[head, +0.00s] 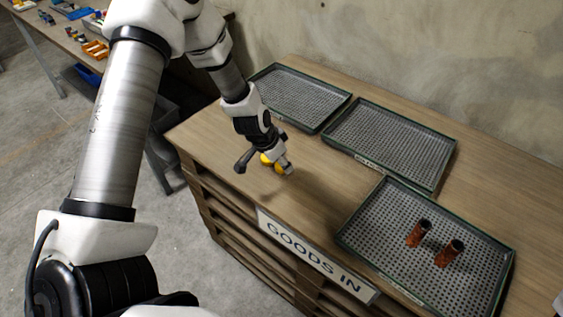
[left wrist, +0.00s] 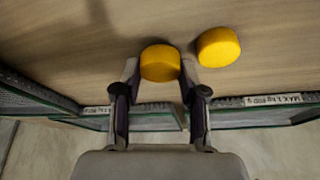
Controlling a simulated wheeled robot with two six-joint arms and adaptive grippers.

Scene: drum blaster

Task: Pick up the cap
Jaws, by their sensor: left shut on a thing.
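Two round yellow caps show in the left wrist view. One cap (left wrist: 160,64) sits between the fingertips of my left gripper (left wrist: 159,72), which is shut on it. The other cap (left wrist: 218,47) lies on the wooden tabletop just to the right, outside the fingers. In the head view my left gripper (head: 270,164) is low over the left part of the table, with yellow (head: 279,168) showing at its fingers. The fingers partly hide the caps there, and I cannot tell whether the held cap touches the wood. My right gripper is not in view.
Two empty grey mesh trays (head: 343,133) with green rims lie at the back of the wooden table (head: 225,147). A front-right tray (head: 364,246) holds two rusty brown cylinders (head: 449,253). A "GOODS IN" sign (head: 315,255) is on the front edge.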

